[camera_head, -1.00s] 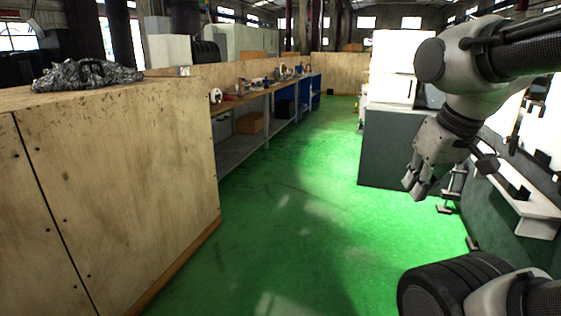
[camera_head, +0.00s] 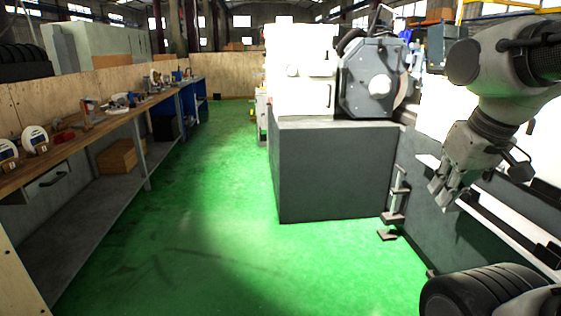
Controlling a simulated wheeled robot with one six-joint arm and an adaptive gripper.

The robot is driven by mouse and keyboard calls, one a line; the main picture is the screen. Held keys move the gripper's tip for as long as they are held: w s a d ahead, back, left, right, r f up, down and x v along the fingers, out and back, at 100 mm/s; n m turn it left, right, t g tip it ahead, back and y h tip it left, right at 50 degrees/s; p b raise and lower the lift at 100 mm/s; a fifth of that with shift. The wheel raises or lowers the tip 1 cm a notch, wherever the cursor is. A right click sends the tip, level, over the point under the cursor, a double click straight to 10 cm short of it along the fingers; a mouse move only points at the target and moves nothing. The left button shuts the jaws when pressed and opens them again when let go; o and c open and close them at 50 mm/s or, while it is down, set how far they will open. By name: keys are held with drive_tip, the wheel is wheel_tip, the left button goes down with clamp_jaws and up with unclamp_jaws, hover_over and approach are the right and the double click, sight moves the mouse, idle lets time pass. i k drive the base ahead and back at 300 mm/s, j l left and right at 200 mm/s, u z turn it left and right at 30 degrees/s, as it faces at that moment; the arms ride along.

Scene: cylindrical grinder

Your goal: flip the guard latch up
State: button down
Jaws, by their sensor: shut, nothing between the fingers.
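The cylindrical grinder (camera_head: 335,165) stands ahead and along the right side, with a dark grey base and white upper housings. A grey round-cornered wheel guard (camera_head: 367,75) sits on top of it, with a pale disc on its face and part of the grinding wheel at its right edge. I cannot make out the guard latch at this size. My gripper (camera_head: 440,196) hangs at the right, fingers pointing down and left, shut and empty. It is apart from the guard, lower and to its right in the picture.
A long wooden workbench (camera_head: 75,158) with tools runs along the left. The green floor (camera_head: 190,235) between bench and grinder is clear. A stepped metal bracket (camera_head: 397,195) stands at the grinder's inner corner. White rails (camera_head: 500,225) run along the right.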

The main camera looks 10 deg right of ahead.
sight(380, 50)
drive_tip(key=i+z, duration=0.15)
drive_tip(key=i, duration=0.35)
drive_tip(key=i+z, duration=0.15)
drive_tip(key=i, duration=0.4)
drive_tip(key=i+j+z, duration=0.15)
drive_tip(key=i, duration=0.35)
drive_tip(key=i+j+z, duration=0.15)
drive_tip(key=i, duration=0.35)
drive_tip(key=i+j+z, duration=0.45)
drive_tip(key=i, duration=0.25)
drive_tip(key=l, duration=0.1)
